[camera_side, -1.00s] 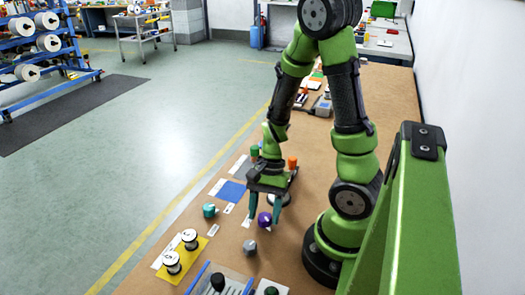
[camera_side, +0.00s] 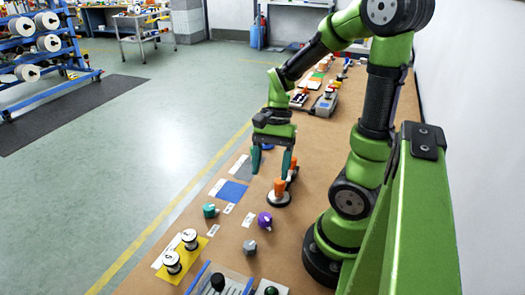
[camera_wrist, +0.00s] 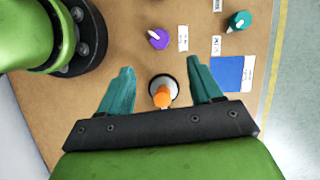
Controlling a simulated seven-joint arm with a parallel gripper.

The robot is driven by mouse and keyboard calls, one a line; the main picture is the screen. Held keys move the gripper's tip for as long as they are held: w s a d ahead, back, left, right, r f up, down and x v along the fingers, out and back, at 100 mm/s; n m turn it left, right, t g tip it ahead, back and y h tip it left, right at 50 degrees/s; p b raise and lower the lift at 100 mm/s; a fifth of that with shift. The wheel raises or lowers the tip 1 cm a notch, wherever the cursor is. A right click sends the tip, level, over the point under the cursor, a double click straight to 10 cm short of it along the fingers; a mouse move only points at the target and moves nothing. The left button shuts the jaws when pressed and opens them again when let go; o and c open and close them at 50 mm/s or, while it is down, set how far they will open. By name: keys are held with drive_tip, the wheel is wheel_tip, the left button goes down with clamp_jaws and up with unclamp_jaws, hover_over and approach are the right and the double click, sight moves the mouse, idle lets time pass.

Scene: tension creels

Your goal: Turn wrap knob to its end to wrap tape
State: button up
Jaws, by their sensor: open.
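My gripper (camera_side: 271,168) is open and points down. In the wrist view its two teal fingers (camera_wrist: 160,68) spread either side of an orange knob (camera_wrist: 162,97) on a round, dark-rimmed base, with nothing held. In the side view this orange knob (camera_side: 279,187) stands just below the fingers. A purple knob (camera_side: 265,219) with a pale pointer sits nearer the side camera; it also shows in the wrist view (camera_wrist: 158,39). A teal knob (camera_side: 209,210) and a grey knob (camera_side: 249,247) stand nearby. The labels are too small to read, so I cannot tell which is the wrap knob.
A blue square (camera_side: 232,192) lies left of the orange knob. A green frame (camera_side: 418,220) rises at right.

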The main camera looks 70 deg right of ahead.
drive_tip(key=v, duration=0.5)
drive_tip(key=n+g+h, duration=0.1)
drive_tip(key=n+g, duration=0.1)
drive_tip(key=n, duration=0.3)
hover_over(265, 217)
drive_tip(key=w+d, duration=0.1)
drive_tip(key=w, duration=0.2)
drive_tip(key=w+a+n+g+h, duration=0.15)
drive_tip(key=a+n+h, duration=0.35)
drive_tip(key=n, duration=0.8)
drive_tip(key=s+d+f+n, duration=0.1)
drive_tip(key=f+n, duration=0.1)
drive_tip(key=f, duration=0.3)
drive_tip(key=s+d+f+n, duration=0.1)
drive_tip(key=f+n, duration=0.1)
drive_tip(key=f, duration=0.3)
drive_tip(key=s+d+f+n+h, duration=0.1)
drive_tip(key=s+d+f+n, duration=0.1)
drive_tip(key=f, duration=0.3)
drive_tip(key=shift+s+f, duration=0.1)
drive_tip(key=shift+f, duration=0.3)
